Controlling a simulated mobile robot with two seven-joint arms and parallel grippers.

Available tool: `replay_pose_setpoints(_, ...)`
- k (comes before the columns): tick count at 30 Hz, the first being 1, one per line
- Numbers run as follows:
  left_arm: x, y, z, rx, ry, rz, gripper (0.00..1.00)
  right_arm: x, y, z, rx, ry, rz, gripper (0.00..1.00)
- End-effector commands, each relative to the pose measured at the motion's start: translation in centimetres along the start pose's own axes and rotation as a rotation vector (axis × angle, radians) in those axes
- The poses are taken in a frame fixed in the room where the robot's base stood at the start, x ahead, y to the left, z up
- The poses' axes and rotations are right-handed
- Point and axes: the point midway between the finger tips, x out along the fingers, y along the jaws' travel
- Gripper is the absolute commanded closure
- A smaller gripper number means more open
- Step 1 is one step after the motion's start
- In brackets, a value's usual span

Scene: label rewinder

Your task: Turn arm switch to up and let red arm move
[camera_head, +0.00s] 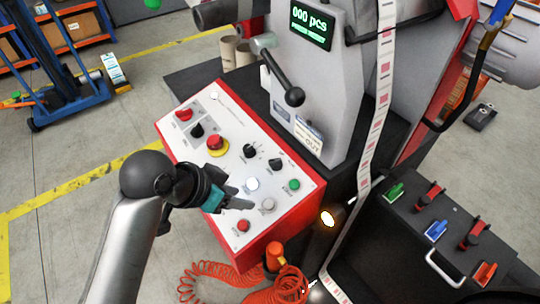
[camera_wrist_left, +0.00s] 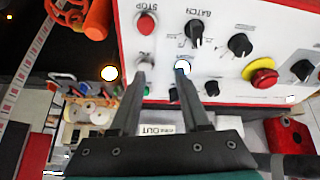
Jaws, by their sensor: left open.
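The sloped control panel (camera_head: 187,140) has a white face and red sides. Near its front are a small silver toggle switch (camera_head: 267,205) and a lit white button (camera_head: 252,184). I cannot read which control is the arm switch. My left gripper (camera_head: 238,197) is over the panel's lower part, open and empty. In the left wrist view its fingers (camera_wrist_left: 163,72) point at the panel, one close to the silver switch (camera_wrist_left: 145,58), the other overlapping the lit button (camera_wrist_left: 182,66). Contact cannot be told. A red arm cannot be surely identified. My right gripper is not in view.
A red button (camera_head: 243,225), a green button (camera_head: 294,185) and a red emergency stop (camera_head: 217,144) are close by on the panel. An orange coiled hose (camera_head: 205,278) lies below it. A label strip (camera_head: 379,120) runs down the machine's right side.

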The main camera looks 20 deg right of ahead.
Motion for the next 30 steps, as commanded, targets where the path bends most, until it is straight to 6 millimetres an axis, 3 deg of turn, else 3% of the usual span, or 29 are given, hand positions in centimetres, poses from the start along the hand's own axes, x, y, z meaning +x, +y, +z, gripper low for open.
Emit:
replay_pose_setpoints(1, -0.3, -0.3, -1.7, 0.070, 0.002, 0.015, 0.54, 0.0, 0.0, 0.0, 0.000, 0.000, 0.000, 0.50)
replay_pose_setpoints(6, -1.1, -0.5, -5.7, 0.278, -0.014, 0.077, 0.54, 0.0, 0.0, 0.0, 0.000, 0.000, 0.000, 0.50)
replay_pose_setpoints(15, -4.1, -2.3, -10.9, 0.572, -0.097, 0.140, 0.54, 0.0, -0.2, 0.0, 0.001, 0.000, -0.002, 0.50)
replay_pose_setpoints(24, -6.6, -3.7, -13.2, 0.696, -0.158, 0.160, 0.54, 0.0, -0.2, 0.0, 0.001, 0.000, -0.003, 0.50)
replay_pose_setpoints(30, -5.6, -3.7, -13.0, 0.703, -0.163, 0.165, 0.54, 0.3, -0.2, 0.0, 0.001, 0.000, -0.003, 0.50)
